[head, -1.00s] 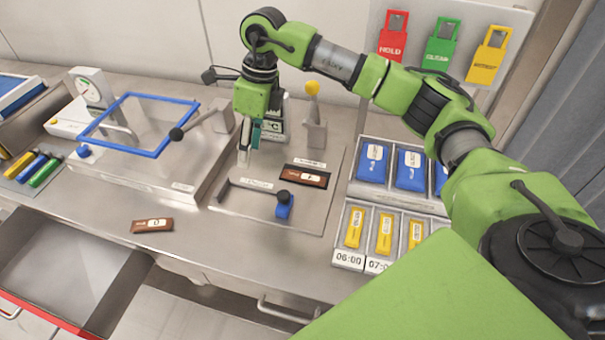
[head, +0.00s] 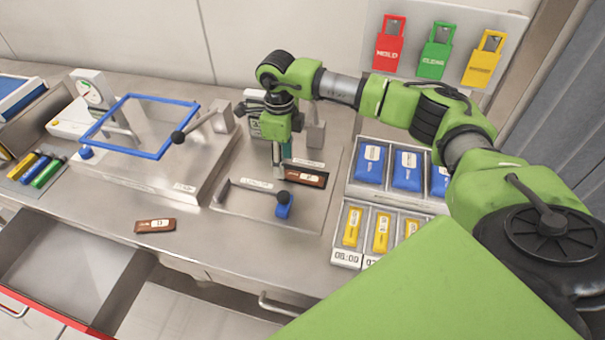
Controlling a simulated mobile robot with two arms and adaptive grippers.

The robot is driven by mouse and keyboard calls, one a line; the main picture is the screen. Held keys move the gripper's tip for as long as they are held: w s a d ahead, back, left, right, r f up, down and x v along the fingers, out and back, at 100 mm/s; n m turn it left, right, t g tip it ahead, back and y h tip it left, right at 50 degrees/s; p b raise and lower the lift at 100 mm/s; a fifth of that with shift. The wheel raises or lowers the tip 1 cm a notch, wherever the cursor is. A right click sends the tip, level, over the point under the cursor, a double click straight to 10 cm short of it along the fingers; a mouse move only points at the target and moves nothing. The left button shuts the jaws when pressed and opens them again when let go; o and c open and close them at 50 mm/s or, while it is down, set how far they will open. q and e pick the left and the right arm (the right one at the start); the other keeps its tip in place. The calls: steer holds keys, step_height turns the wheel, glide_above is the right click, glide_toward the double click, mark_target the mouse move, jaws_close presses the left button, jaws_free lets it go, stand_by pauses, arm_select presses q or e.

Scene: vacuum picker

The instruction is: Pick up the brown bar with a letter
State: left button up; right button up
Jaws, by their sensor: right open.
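One brown bar (head: 155,225) with a white label and a dark mark lies flat near the counter's front edge, left of centre. A second brown bar (head: 312,178) with a white label lies on the metal plate right of centre. My right gripper (head: 281,172) points down just at the left end of this second bar. It is open, and its fingers partly cover that end. I cannot tell whether they touch the bar. The letters are too small to read surely. My left gripper is not in view.
A lever with a blue block (head: 284,207) stands just in front of the second bar. A blue-framed chamber (head: 140,122) is at the left. Bins with blue packs (head: 407,170) and yellow packs (head: 382,231) stand at the right. An open drawer (head: 70,265) is below the counter.

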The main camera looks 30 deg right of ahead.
steer(key=shift+d+f+p, duration=0.1)
steer(key=shift+f+p, duration=0.3)
steer(key=shift+f, duration=1.25)
steer(key=shift+c, duration=0.4)
jaws_close()
steer(key=shift+r, duration=0.15)
